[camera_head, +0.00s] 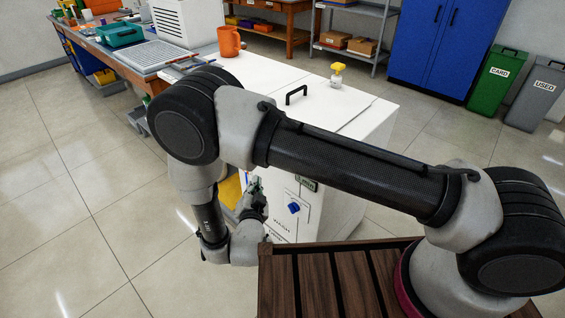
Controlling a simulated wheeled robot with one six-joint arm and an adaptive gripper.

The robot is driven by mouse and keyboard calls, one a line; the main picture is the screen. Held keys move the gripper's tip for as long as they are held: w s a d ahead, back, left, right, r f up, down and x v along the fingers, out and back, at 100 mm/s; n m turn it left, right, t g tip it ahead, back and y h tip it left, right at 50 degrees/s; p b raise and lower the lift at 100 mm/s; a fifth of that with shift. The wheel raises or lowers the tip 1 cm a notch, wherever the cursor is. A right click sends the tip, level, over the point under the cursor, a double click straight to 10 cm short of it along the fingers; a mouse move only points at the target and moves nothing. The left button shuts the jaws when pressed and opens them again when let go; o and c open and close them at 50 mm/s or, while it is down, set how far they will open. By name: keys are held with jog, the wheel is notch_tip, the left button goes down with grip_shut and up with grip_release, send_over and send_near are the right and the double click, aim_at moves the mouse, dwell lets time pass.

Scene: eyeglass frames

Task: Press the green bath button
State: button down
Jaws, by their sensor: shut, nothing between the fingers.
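The white bath machine (345,200) stands in the middle, with its control panel on the front face. The panel has a small dark display (306,183) with greenish digits and a blue knob (294,208) below it. My gripper (256,184) is shut and empty, just in front of the panel, left of the display and knob. I cannot tell whether its tips touch the panel. I cannot make out the green button; the gripper and arm cover part of the panel.
A workbench (108,42) with a teal tray (119,34) runs back left. Open tiled floor (95,200) lies at left.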

jog(key=w+d, duration=0.6)
dwell(0.4)
jog(key=shift+w+d, duration=0.15)
dwell(1.2)
jog(key=shift+w+d, duration=0.25)
jog(key=shift+w+d, duration=0.35)
jog(key=shift+w, duration=0.05)
dwell(0.8)
jog(key=shift+s+a, duration=0.65)
jog(key=shift+s, duration=0.05)
dwell(0.3)
jog(key=shift+s+a, duration=1.75)
